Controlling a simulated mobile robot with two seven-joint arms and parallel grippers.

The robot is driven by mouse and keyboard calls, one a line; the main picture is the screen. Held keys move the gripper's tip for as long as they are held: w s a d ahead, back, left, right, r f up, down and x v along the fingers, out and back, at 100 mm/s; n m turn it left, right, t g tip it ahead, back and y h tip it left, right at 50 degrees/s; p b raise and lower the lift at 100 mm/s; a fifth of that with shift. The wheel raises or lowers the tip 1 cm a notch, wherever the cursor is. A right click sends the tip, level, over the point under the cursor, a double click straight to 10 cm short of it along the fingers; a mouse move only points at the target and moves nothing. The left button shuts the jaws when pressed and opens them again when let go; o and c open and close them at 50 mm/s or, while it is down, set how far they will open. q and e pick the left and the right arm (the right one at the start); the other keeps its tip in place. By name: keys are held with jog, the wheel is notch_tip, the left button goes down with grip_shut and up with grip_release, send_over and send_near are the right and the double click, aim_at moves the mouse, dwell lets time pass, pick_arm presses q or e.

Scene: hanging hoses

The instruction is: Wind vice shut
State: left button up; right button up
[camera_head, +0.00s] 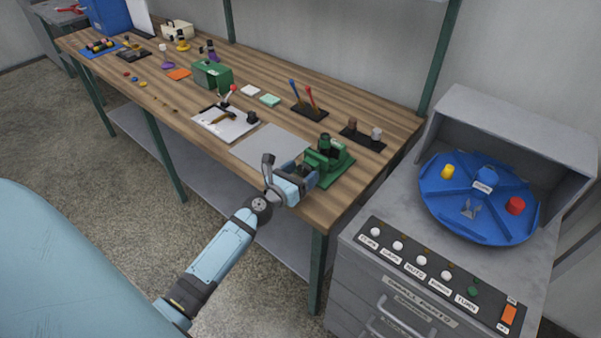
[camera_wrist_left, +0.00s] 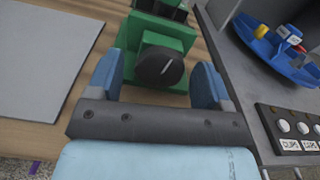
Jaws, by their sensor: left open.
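The green vice (camera_head: 328,158) stands near the front right end of the wooden workbench. My left gripper (camera_head: 310,178) is at the vice's front. In the left wrist view its two blue fingers (camera_wrist_left: 156,82) are apart, one on each side of the knob, with visible space between. I cannot tell how far apart the vice jaws are. My right gripper is not in view.
A grey mat (camera_head: 270,148) lies left of the vice. Black holders with small tools (camera_head: 310,106) and cylinders (camera_head: 362,136) stand behind it. Right of the bench is a grey cabinet with a blue turntable (camera_head: 478,196) and a button panel (camera_head: 428,268).

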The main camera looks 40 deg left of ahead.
pick_arm(q)
jog(key=shift+c, duration=0.4)
jog(key=c, duration=0.8)
jog(key=shift+c, duration=0.2)
jog(key=shift+m, duration=0.4)
